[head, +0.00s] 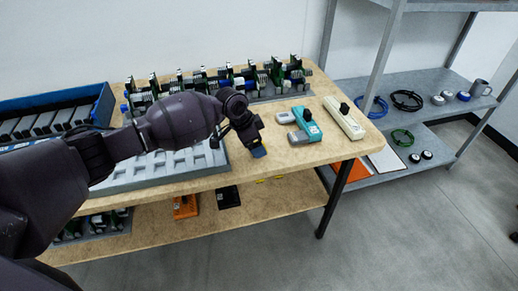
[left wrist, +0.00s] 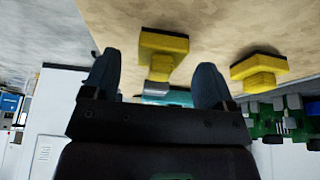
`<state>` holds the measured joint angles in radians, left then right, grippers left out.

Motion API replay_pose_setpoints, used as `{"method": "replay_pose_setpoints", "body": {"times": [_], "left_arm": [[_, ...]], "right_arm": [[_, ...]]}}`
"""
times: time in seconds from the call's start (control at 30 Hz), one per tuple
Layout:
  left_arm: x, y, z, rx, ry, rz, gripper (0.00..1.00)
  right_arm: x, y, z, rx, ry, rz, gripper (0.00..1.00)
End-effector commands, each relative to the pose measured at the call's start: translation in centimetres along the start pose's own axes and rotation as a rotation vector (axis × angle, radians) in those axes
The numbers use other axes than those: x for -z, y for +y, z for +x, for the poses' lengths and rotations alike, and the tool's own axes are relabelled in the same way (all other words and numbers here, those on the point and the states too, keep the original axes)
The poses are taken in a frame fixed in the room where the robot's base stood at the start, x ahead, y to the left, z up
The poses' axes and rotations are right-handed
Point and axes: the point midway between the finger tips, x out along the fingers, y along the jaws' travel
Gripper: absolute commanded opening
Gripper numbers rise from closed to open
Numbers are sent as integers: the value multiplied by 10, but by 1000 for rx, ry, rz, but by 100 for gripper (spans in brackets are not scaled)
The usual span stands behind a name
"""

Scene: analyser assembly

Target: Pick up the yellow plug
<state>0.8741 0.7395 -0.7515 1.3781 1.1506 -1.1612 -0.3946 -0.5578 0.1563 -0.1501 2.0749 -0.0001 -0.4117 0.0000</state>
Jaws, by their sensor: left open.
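In the head view my left gripper (head: 258,152) is over the front part of the wooden table, open and empty. My right gripper is not in view.
A teal device (head: 305,127) and a cream device (head: 344,118) lie right of my left gripper. A grey tray (head: 125,181) is under my left arm. Green circuit boards in a rack (head: 270,95) stand behind. A metal shelf (head: 430,95) stands at the right.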

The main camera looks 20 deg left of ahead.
Motion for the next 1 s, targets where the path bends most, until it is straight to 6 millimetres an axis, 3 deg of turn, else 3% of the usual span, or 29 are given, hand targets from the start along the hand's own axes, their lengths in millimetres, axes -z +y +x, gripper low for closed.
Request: {"method": "replay_pose_setpoints", "body": {"times": [0.03,0.13,0.4,0.8,1.0], "left_arm": [[-1,1,12,-4,-1,-1,79],[-1,0,21,-2,-2,-1,79],[0,0,21,1,0,1,77],[0,0,21,1,0,0,18],[0,0,21,1,0,0,18]], "right_arm": [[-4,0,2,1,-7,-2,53],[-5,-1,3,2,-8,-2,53],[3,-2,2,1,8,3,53],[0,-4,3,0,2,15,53],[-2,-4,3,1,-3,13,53]]}}
